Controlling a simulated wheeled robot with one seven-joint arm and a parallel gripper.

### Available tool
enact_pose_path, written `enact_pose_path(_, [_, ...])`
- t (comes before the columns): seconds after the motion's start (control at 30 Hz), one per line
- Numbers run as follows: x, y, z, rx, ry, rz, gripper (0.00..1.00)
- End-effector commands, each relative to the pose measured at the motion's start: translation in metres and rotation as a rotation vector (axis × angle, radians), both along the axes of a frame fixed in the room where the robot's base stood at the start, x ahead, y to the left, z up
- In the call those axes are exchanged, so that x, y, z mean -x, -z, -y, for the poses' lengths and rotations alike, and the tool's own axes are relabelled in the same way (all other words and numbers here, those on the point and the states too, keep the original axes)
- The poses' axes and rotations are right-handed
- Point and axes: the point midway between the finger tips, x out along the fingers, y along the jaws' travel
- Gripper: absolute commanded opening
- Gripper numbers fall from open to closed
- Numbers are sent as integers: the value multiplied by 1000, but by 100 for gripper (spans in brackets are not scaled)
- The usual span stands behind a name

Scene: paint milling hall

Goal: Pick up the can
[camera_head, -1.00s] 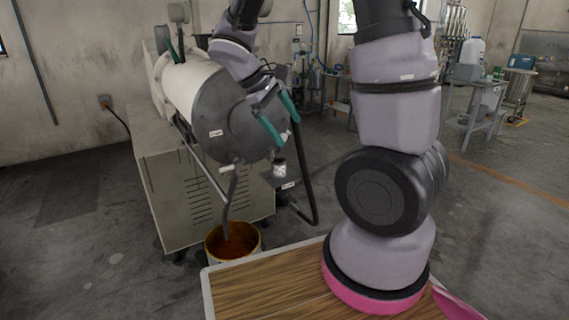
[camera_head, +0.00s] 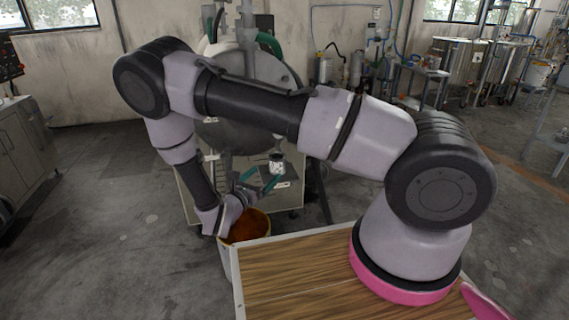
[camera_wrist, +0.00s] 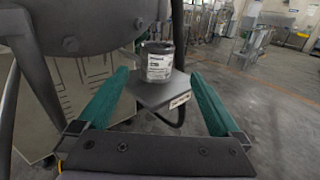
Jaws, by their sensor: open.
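The can (camera_wrist: 157,62) is a small cylinder with a pale label with dark print and a dark upper part. It stands upright on a small grey shelf (camera_wrist: 163,93) on the front of the milling machine. In the head view the can (camera_head: 276,163) is small, on the same shelf (camera_head: 279,180). My gripper (camera_wrist: 159,80) is open, its green fingers spread left and right, with the can ahead between their tips in the wrist view. In the head view my gripper (camera_head: 262,180) is just left of the can and apart from it. Nothing is between the fingers' inner faces near the palm.
The milling machine's drum (camera_head: 235,135) rises behind and above the shelf. A bucket of orange-brown paint (camera_head: 247,227) stands on the floor below my gripper. My wooden deck (camera_head: 300,275) is at the front. A hose (camera_wrist: 177,55) runs behind the can.

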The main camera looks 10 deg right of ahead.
Motion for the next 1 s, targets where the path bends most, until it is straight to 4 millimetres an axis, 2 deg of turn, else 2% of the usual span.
enact_pose_path(0.3, [-33, 3, 27, 11, -11, -3, 100])
enact_pose_path(0.57, [-50, 2, 41, 9, -10, -3, 100])
enact_pose_path(0.8, [-78, -1, 61, 9, -10, -2, 100])
enact_pose_path(1.0, [-84, -1, 66, 10, -13, -3, 100])
